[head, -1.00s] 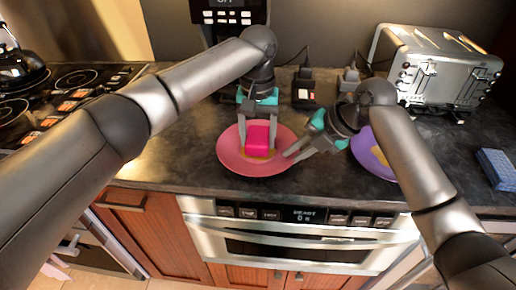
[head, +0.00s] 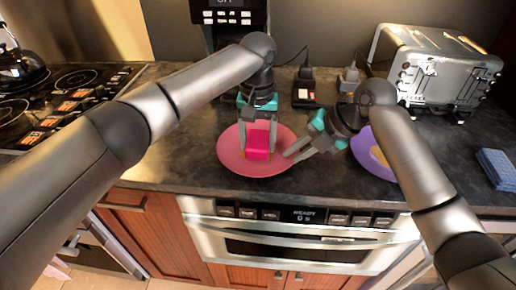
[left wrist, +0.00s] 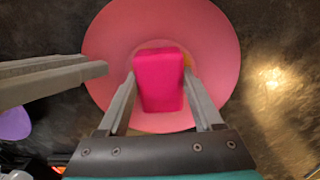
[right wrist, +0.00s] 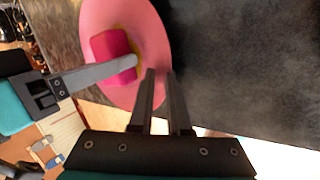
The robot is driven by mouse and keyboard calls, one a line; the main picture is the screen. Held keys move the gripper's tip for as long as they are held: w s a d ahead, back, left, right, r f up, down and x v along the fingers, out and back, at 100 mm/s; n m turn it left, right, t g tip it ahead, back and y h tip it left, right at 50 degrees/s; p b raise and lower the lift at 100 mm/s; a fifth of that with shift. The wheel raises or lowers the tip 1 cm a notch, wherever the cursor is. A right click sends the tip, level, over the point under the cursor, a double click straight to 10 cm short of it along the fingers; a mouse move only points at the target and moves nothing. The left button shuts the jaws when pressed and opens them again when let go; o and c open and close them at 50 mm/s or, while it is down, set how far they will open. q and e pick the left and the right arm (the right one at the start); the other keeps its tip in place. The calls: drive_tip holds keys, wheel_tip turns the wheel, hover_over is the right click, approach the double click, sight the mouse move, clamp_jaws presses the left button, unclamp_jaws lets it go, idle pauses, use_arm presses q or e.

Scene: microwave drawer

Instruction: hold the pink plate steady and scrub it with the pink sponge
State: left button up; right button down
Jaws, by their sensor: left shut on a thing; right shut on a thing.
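The pink plate (head: 230,158) lies on the dark counter near its front edge. My left gripper (head: 257,150) is above the plate, shut on the bright pink sponge (head: 257,140). The sponge is over the middle of the plate and seems to touch it. In the left wrist view the sponge (left wrist: 158,85) sits between the two fingers. A little yellow stain shows beside it on the plate (left wrist: 215,35). My right gripper (head: 289,156) is shut on the plate's right rim; the right wrist view shows its fingers (right wrist: 158,75) at the rim of the plate (right wrist: 150,40).
A purple plate (head: 365,155) with a yellow patch lies to the right, partly behind my right arm. A silver toaster (head: 440,70) stands at the back right and a blue sponge (head: 495,168) at the far right. The stove (head: 70,95) is at the left.

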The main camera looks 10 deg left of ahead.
use_arm(q)
drive_tip(key=shift+s+f, duration=0.15)
drive_tip(key=shift+s, duration=0.2)
drive_tip(key=shift+w+a, duration=0.1)
drive_tip(key=shift+w, duration=0.7)
use_arm(e)
drive_tip(key=shift+s, duration=0.1)
use_arm(q)
drive_tip(key=shift+s, duration=0.85)
drive_tip(key=shift+w, duration=0.85)
drive_tip(key=shift+s, duration=0.9)
drive_tip(key=shift+w, duration=0.9)
drive_tip(key=shift+s, duration=0.85)
use_arm(e)
drive_tip(key=shift+f, duration=0.1)
use_arm(q)
drive_tip(key=shift+w, duration=0.85)
drive_tip(key=shift+s, duration=0.85)
drive_tip(key=shift+w+f, duration=0.1)
drive_tip(key=shift+w, duration=0.75)
drive_tip(key=shift+s, duration=0.95)
drive_tip(key=shift+w+r, duration=0.2)
drive_tip(key=shift+w, duration=0.75)
drive_tip(key=shift+s+f, duration=0.15)
drive_tip(key=shift+s, duration=0.75)
